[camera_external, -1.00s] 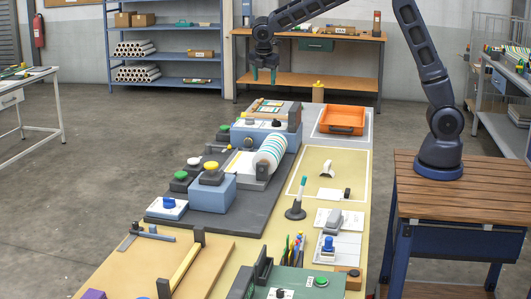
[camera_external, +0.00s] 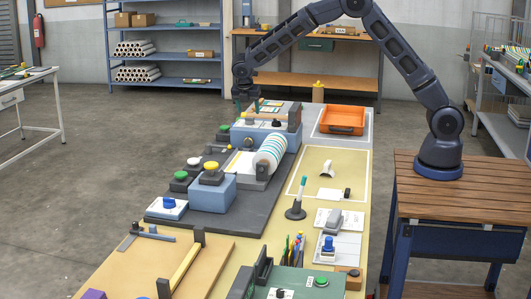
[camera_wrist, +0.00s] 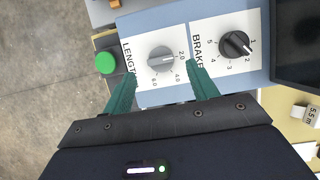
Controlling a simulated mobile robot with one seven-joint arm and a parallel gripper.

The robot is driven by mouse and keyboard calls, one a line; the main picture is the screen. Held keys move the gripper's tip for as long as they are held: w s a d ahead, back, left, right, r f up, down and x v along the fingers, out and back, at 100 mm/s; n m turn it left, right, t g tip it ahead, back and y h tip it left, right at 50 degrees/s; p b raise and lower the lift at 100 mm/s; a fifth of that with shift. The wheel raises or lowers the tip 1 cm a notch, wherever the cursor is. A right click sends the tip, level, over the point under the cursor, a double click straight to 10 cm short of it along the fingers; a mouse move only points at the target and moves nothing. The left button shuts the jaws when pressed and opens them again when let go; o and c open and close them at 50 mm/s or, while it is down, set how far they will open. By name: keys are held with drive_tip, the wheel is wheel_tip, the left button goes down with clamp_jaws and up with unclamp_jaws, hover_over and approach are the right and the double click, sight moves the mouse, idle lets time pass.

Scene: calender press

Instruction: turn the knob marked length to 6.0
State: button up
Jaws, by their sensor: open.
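The length knob (camera_wrist: 160,58) is a grey round knob on a white plate marked LENGTH, with 2.0, 4.0 and 6.0 printed around it. In the external view my gripper (camera_external: 243,105) hangs over the back left of the blue press (camera_external: 285,141); the knob cannot be made out clearly there.
The black brake knob (camera_wrist: 235,45) is right of the length knob, close to the right finger. A green button (camera_wrist: 105,62) is at the left. A dark screen (camera_wrist: 296,45) is at the far right. An orange tray (camera_external: 342,120) stands right of the press.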

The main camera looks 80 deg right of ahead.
sight(249, 120)
drive_tip(key=shift+x, duration=2.2)
drive_tip(key=c, duration=1)
